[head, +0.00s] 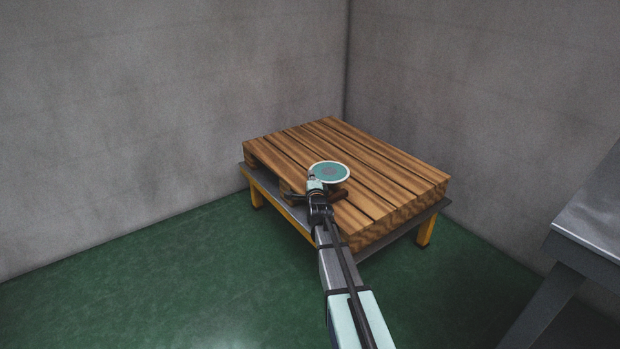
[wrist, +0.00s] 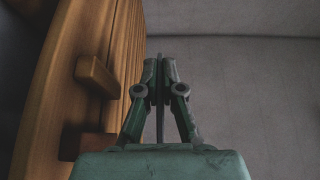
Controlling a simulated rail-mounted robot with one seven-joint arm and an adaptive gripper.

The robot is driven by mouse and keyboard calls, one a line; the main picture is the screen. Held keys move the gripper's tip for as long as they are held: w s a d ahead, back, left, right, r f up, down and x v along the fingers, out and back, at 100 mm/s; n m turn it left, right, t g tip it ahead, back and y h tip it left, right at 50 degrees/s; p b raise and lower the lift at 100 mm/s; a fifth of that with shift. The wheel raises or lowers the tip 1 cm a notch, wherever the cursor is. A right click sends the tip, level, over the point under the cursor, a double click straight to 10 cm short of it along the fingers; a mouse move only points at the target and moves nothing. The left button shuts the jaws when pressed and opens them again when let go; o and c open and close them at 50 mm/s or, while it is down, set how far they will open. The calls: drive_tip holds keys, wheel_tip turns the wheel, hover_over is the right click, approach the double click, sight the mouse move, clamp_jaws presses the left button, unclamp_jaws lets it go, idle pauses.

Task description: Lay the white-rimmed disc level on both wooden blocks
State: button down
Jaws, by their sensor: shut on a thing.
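The white-rimmed disc (head: 331,171) has a teal face turned up in the head view, over the slatted wooden top. In the wrist view the disc (wrist: 160,112) shows nearly edge-on as a thin strip between the fingers. My gripper (head: 316,185) is shut on its near edge; the fingers (wrist: 160,85) also show in the wrist view. One wooden block (wrist: 97,76) and a second wooden block (wrist: 97,146) stand on the slats in the wrist view, apart from the disc. In the head view the disc and gripper partly hide the blocks.
The slatted wooden pallet (head: 390,172) lies on a low table with yellow legs (head: 425,232). Grey walls meet behind it. A grey metal table (head: 590,225) stands at the right. The slats right of the disc are clear.

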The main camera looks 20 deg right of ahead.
drive_tip(key=shift+b, duration=0.4)
drive_tip(key=shift+f+b, duration=2.25)
drive_tip(key=shift+f, duration=0.05)
drive_tip(key=shift+f+b, duration=0.9)
drive_tip(key=shift+b, duration=0.05)
drive_tip(key=shift+r, duration=0.1)
drive_tip(key=shift+r+p, duration=0.8)
drive_tip(key=shift+r, duration=1.15)
drive_tip(key=shift+f, duration=0.15)
